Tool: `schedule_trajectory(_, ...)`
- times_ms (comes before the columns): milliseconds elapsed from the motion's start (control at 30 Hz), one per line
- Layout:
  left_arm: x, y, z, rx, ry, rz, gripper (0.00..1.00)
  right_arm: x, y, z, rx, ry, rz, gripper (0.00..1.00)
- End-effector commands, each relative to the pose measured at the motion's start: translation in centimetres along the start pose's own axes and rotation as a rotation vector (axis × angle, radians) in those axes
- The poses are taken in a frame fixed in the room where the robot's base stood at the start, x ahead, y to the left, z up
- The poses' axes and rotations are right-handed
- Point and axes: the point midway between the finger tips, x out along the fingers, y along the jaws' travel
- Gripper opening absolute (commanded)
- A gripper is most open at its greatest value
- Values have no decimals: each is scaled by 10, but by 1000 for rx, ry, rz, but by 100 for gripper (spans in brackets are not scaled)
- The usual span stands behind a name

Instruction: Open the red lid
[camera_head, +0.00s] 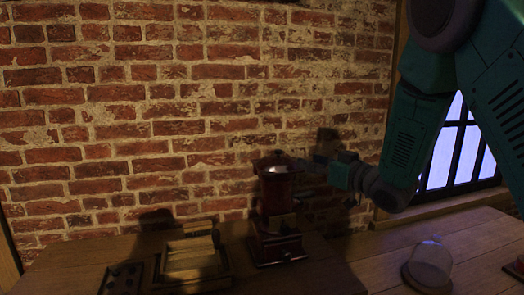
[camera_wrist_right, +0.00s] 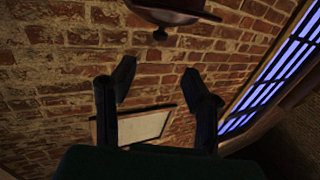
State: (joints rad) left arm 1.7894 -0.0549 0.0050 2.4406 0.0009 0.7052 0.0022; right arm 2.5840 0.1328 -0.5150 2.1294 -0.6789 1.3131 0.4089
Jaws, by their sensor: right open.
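A dark red jar-like body (camera_head: 277,205) stands upright on a square base at the middle of the wooden table in the head view. Its rounded lid (camera_head: 272,161) sits on top. My right gripper (camera_head: 318,162) is just right of the lid, at about its height, and appears apart from it. In the right wrist view a dark reddish dome with a round knob (camera_wrist_right: 165,14), apparently the lid, shows at the top edge. The open right fingers (camera_wrist_right: 160,80) point toward it with nothing between them. My left gripper is not in view.
A wooden tray (camera_head: 193,272) with blocks and a dark holed plate (camera_head: 121,279) lie left of the jar. A clear glass dome (camera_head: 430,264) stands at right. A brick wall (camera_head: 130,110) rises close behind. Bare table lies between jar and dome.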

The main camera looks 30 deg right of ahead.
Motion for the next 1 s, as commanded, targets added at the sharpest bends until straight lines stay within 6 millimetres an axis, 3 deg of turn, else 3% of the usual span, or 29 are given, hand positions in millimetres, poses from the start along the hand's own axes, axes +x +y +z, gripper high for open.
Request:
schedule_trajectory(400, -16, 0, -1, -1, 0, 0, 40, 85, 6, 5, 4, -4, -2, 41)
schedule_trajectory(600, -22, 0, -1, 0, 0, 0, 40, 115, 5, 4, 4, -3, 0, 41)
schedule_trajectory(800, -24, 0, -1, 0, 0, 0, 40, 129, 2, 4, 3, -4, -1, 41)
schedule_trajectory(1000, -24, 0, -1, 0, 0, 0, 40, 130, 2, 4, 3, -5, 0, 41)
